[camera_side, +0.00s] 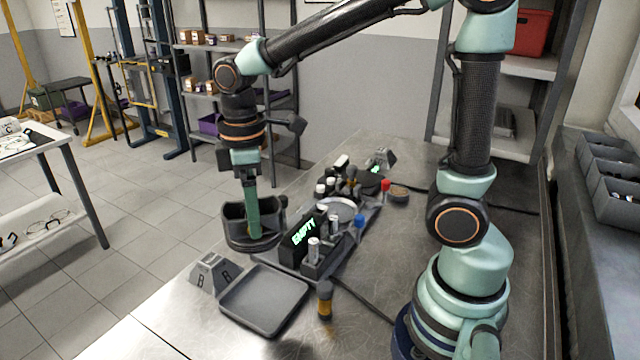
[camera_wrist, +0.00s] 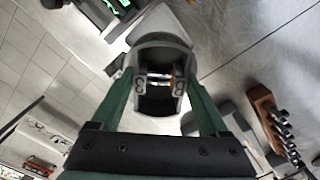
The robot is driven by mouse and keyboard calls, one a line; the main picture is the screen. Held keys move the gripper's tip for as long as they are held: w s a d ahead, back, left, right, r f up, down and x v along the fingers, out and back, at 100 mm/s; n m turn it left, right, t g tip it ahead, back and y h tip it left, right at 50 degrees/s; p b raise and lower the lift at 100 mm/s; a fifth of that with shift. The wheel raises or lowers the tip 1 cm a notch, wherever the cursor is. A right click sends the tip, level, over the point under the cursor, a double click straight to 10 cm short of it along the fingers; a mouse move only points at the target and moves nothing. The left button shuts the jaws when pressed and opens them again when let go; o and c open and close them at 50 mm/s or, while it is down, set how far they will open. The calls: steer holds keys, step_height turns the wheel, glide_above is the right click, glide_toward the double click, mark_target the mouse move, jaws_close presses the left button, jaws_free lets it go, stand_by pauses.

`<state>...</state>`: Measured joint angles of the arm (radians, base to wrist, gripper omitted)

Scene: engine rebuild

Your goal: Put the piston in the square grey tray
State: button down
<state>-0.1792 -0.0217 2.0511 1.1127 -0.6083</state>
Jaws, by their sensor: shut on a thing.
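The piston (camera_side: 236,230) is a dark grey hollow cup with a ring line near its lower end. My gripper (camera_side: 255,230) is shut on it and holds it in the air, open end up. In the wrist view, the two green fingers of my gripper (camera_wrist: 160,88) reach either side of the piston (camera_wrist: 160,48), and its hollow inside shows. The square grey tray (camera_side: 263,300) lies empty on the metal table, with a low rim. In the side view the piston appears above and behind the tray, apart from it.
A dark rack (camera_side: 303,240) with a green "EMPTY" display and several small cylinders stands behind and right. A dark bottle with an orange band (camera_side: 325,301) stands right of the tray. The front table area is clear.

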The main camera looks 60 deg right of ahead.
step_height(320, 180, down, 17)
steer(key=shift+r, duration=0.2)
stand_by(0.3)
jaws_free()
steer(key=shift+f, duration=0.15)
step_height(320, 180, up, 12)
steer(key=shift+d+r, duration=0.1)
steer(key=shift+r, duration=0.15)
steer(key=d+r+m+t, duration=0.1)
steer(key=r, duration=0.1)
steer(key=s+d+r+m, duration=0.1)
steer(key=r+m+t, duration=0.1)
steer(key=r+m, duration=0.1)
steer(key=shift+s+d+r+t, duration=0.3)
steer(key=shift+d, duration=0.1)
steer(key=s+d+r+m+t, duration=0.3)
steer(key=r+m, duration=0.1)
steer(key=m, duration=0.1)
steer(key=shift+s, duration=0.15)
